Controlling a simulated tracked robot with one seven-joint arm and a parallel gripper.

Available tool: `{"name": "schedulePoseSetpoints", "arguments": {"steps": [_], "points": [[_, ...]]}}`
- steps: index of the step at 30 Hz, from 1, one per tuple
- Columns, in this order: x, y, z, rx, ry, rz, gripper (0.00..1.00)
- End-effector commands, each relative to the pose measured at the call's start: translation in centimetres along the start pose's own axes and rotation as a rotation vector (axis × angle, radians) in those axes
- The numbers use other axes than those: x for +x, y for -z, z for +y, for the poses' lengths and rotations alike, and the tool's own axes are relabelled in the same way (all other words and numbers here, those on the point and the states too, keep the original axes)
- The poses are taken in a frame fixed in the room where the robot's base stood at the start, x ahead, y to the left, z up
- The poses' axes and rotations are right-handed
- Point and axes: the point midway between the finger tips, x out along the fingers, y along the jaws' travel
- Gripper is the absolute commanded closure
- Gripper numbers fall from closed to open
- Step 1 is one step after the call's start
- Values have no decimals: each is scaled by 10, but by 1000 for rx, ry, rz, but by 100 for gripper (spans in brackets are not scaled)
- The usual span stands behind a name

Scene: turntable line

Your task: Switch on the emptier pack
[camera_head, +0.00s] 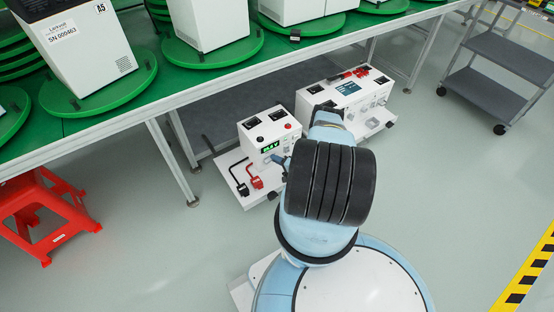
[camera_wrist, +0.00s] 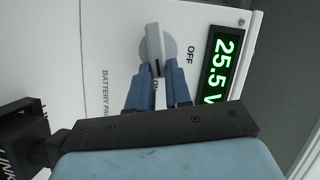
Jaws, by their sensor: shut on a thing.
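A white battery pack (camera_head: 252,135) with a lit green display (camera_head: 270,148) stands low by the table, left of my arm. In the wrist view its display (camera_wrist: 220,75) reads 25.5 V. A light grey rotary switch (camera_wrist: 155,45) sits on its white face, with OFF to its right and ON below it, partly hidden. The switch's dark-marked end points down toward ON. My gripper (camera_wrist: 158,75) is shut on the switch handle. A second white unit (camera_head: 343,98) with a dark screen stands further right; I cannot read its charge.
Black and red plugs (camera_head: 256,183) lie on the shelf before the near pack. A green-topped table (camera_head: 160,82) with white machines on green discs stands above. A red stool (camera_head: 48,210) is left, a grey cart (camera_head: 492,85) right. Open floor lies to the right.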

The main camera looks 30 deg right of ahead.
Motion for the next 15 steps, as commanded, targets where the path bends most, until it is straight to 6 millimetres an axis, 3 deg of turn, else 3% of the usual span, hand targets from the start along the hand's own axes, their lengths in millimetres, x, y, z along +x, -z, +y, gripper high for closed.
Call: {"name": "schedulePoseSetpoints", "arguments": {"steps": [15], "points": [[-2,3,3,29,6,4,100]]}}
